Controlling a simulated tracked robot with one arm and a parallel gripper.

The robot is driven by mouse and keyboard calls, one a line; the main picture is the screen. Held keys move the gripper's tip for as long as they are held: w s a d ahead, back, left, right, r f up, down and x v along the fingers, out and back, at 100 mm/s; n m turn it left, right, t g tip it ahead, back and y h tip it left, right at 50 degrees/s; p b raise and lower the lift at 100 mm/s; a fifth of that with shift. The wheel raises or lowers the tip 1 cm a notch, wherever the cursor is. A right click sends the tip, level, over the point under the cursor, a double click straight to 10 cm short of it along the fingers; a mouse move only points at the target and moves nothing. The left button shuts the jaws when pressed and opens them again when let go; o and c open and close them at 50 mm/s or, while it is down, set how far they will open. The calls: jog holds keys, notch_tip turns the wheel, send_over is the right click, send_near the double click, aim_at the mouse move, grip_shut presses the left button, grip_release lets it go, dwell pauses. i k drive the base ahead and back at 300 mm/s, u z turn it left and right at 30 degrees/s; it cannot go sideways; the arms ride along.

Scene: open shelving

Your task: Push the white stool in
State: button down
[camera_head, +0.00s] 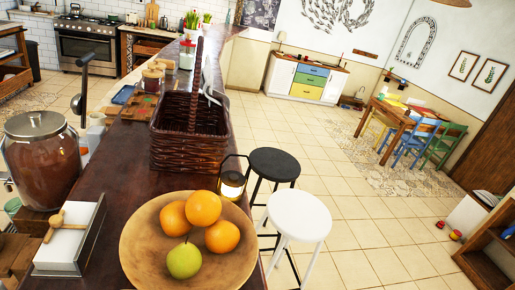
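The white stool (299,215) stands on the tiled floor at the right side of the dark counter, in the lower middle of the view. Its round seat is seen from above, and its thin white legs reach down, cut off by the lower edge or hidden. A black stool (274,164) stands just behind it, also beside the counter. My gripper does not show in this view.
The dark counter (140,170) holds a fruit bowl (140,243), a wicker basket (185,150), a lantern (232,184) and a large jar (42,160). Open tiled floor (365,240) lies right of the stools. A wooden shelf (490,245) stands at far right, a dining table (391,122) behind.

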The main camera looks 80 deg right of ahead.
aim_at(298, 215)
jog(key=u, duration=0.5)
jog(key=k, duration=2.55)
jog(key=z, duration=1.6)
jog(key=i, duration=1)
